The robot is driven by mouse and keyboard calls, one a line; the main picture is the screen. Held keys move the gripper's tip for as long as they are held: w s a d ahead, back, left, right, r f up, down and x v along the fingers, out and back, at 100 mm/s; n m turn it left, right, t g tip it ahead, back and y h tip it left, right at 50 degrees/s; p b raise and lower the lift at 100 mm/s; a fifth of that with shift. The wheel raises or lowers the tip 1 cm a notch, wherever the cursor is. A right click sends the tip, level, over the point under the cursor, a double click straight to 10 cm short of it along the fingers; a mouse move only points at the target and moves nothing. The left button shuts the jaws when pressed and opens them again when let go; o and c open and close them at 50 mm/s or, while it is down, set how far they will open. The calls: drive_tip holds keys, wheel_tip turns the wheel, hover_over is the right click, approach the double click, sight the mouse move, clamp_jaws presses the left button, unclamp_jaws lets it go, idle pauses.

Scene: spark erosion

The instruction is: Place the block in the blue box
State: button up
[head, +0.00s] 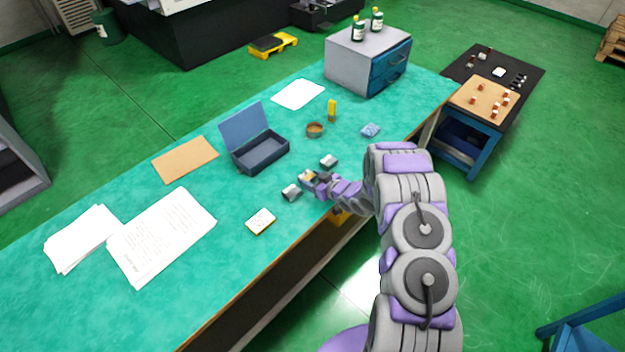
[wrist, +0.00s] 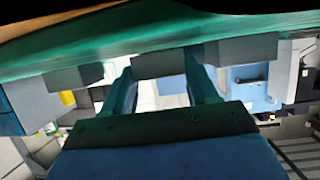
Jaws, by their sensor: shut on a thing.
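The blue box (head: 268,160) stands on the teal table with its lid (head: 244,124) open; its inside looks empty. My gripper (head: 310,178) is low at the table's near side, to the right of and nearer than the box. In the wrist view, which is upside down, its fingers are shut on the middle grey block (wrist: 160,65). Whether this block touches the table is hard to tell. A second grey block (head: 328,161) lies just beyond my gripper and a third (head: 291,193) just left of it; both also show beside the fingers in the wrist view.
A round brown bowl (head: 315,130), a yellow item (head: 332,110) and a light blue item (head: 370,130) stand beyond my gripper. A grey cabinet (head: 352,66) is at the far end. Papers (head: 160,235) and a tan sheet (head: 185,159) lie left. The table between gripper and box is clear.

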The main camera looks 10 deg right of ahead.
drive_tip(key=shift+f, duration=0.15)
drive_tip(key=o, duration=1.5)
